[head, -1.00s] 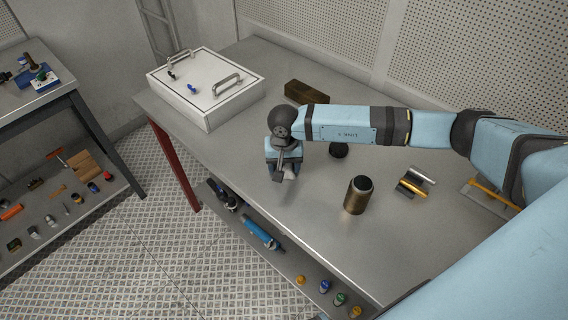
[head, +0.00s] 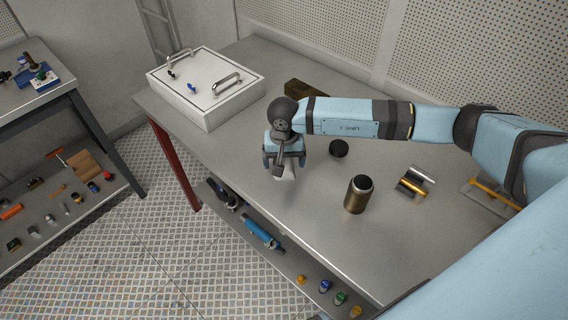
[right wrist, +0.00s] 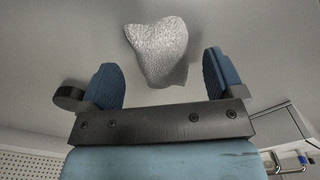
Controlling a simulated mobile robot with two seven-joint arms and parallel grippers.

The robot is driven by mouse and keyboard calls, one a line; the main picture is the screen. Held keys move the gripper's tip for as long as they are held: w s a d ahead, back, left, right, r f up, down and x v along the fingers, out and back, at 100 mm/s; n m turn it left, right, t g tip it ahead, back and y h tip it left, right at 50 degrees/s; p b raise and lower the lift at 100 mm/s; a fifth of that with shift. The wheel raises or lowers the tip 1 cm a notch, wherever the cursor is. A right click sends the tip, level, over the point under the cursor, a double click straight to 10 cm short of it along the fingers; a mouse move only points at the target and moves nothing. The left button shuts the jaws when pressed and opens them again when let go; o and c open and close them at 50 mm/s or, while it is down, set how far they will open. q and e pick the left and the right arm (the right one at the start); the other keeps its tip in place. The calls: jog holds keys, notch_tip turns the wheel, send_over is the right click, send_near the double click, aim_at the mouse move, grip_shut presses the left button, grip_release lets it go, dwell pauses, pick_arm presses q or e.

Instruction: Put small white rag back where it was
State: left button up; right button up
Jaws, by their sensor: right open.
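The small white rag (right wrist: 158,52) is a crumpled, pale cloth in the right wrist view. It lies just past the fingertips, in line with the gap between them. In the head view only a bit of the rag (head: 290,172) shows, mostly hidden by my right gripper (head: 281,171). My right gripper is above the workbench, near its front edge. In the right wrist view its blue fingers (right wrist: 160,64) are wide apart, with nothing pinched between them. My left gripper is not in view.
A lower shelf (head: 290,262) holds tools. Bare bench lies left of my gripper.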

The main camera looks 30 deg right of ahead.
notch_tip(320, 180, up, 10)
jog(key=b, duration=0.1)
dwell(0.6)
